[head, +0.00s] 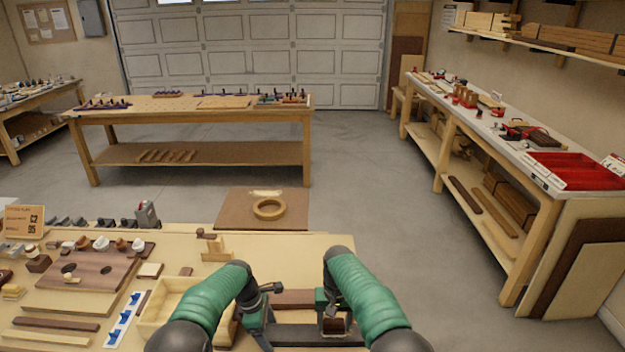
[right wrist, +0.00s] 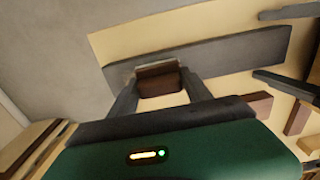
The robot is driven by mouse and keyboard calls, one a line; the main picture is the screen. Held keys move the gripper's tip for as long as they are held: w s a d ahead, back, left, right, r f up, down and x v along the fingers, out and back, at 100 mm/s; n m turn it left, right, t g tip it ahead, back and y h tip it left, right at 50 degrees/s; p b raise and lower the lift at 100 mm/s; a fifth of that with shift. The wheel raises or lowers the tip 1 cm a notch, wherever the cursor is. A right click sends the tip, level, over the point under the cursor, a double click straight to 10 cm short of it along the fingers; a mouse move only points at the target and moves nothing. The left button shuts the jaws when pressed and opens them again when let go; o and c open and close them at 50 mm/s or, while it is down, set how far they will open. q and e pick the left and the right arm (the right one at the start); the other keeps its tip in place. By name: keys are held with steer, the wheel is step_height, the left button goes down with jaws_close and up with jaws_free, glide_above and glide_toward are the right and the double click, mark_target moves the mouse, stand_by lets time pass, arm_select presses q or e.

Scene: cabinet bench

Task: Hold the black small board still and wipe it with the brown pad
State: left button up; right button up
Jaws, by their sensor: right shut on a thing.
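The black small board (head: 290,337) lies flat near the bench's front edge. In the right wrist view the board (right wrist: 240,50) shows as a long dark grey strip. My right gripper (head: 334,312) is shut on the brown pad (right wrist: 160,84), which sits between its two fingers over the board. Whether the pad touches the board I cannot tell. In the head view the pad (head: 334,327) is partly hidden by the gripper. My left gripper (head: 262,334) is low at the board's left end; its fingers are mostly hidden and its opening is unclear.
A reddish-brown block (head: 293,299) lies just behind the board. A pale wooden tray (head: 160,310) stands left of my left arm. Farther left are a drilled brown board (head: 85,268) and a white strip with blue parts (head: 124,322). The bench's right edge is close to my right arm.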

mark_target(357, 330)
steer(key=d, duration=0.7)
arm_select(q)
steer(key=shift+c, duration=0.5)
steer(key=c, duration=1.2)
